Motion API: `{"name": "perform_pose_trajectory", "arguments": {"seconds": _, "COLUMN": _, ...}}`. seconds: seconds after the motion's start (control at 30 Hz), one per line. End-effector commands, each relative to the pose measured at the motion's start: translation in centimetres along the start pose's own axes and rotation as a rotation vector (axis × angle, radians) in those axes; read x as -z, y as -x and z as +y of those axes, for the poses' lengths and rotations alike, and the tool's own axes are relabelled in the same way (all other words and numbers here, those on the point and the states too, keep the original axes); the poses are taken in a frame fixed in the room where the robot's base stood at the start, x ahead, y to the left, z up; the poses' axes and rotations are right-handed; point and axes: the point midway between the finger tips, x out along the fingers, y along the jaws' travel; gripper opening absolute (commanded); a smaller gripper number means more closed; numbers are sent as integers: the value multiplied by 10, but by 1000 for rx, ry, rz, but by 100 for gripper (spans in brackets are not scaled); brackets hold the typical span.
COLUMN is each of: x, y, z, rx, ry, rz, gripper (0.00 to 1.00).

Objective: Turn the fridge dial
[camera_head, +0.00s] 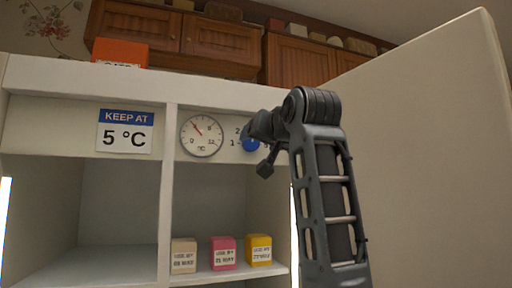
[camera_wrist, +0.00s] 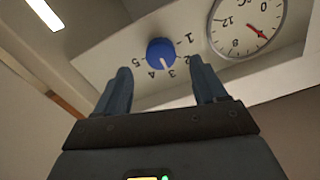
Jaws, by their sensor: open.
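The blue fridge dial (camera_wrist: 160,52) shows in the wrist view on a pale panel, with numbers 1 to 5 around it. Its white mark points at about the 3. In the head view the dial (camera_head: 250,145) is partly hidden behind my gripper (camera_head: 258,148). My gripper (camera_wrist: 159,72) is open, its fingers to either side of the dial in the wrist view; I see no contact. The round temperature gauge (camera_head: 201,134) is left of the dial in the head view, its red needle pointing up and left. It also shows in the wrist view (camera_wrist: 246,22).
A sign (camera_head: 126,131) reads "KEEP AT 5 °C". The fridge door (camera_head: 430,150) stands open at the right. Tan (camera_head: 184,256), pink (camera_head: 223,253) and yellow (camera_head: 259,250) boxes stand on the shelf below. An orange box (camera_head: 120,52) is on top.

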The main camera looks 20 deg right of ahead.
Motion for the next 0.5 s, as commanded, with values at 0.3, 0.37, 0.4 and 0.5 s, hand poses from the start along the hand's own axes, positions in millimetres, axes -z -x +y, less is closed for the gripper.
{"name": "perform_pose_trajectory", "arguments": {"seconds": 0.3, "x": 0, "y": 27, "z": 0, "rx": 0, "ry": 0, "rz": 0, "gripper": 71}}
{"name": "perform_pose_trajectory", "arguments": {"seconds": 0.37, "x": 0, "y": 28, "z": 0, "rx": 0, "ry": 0, "rz": 0, "gripper": 71}}
{"name": "perform_pose_trajectory", "arguments": {"seconds": 0.4, "x": 0, "y": 28, "z": 0, "rx": 0, "ry": 0, "rz": 0, "gripper": 71}}
{"name": "perform_pose_trajectory", "arguments": {"seconds": 0.5, "x": 0, "y": 28, "z": 0, "rx": 0, "ry": 0, "rz": -1, "gripper": 71}}
